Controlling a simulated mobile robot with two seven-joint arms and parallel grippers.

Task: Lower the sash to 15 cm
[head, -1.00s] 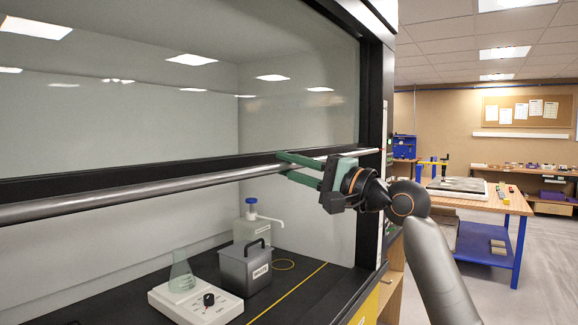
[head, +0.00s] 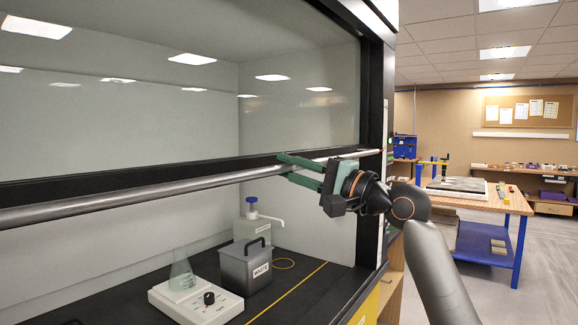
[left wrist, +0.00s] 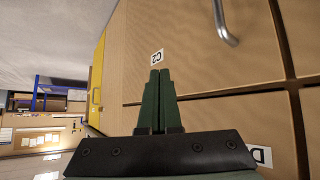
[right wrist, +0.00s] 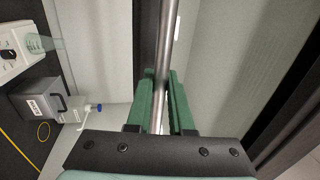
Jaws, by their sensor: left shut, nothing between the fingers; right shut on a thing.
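The fume hood's sash (head: 150,172) is a glass pane with a black lower frame, partly raised, leaving the opening below it clear. A round metal handle bar (head: 100,197) runs along its front. My right gripper (head: 282,167) is shut on this bar near its right end. In the right wrist view the bar (right wrist: 184,22) passes between the green fingers (right wrist: 160,78). My left gripper (left wrist: 159,73) shows only in the left wrist view, shut and empty, in front of wooden cabinet fronts. No 15 cm mark is readable.
Inside the hood stand a grey waste bin (head: 238,272), a pump bottle (head: 250,230), and a flask (head: 181,275) on a white hotplate (head: 175,300). A yellow line (head: 290,292) crosses the black worktop. A blue-legged workbench (head: 515,240) stands at right.

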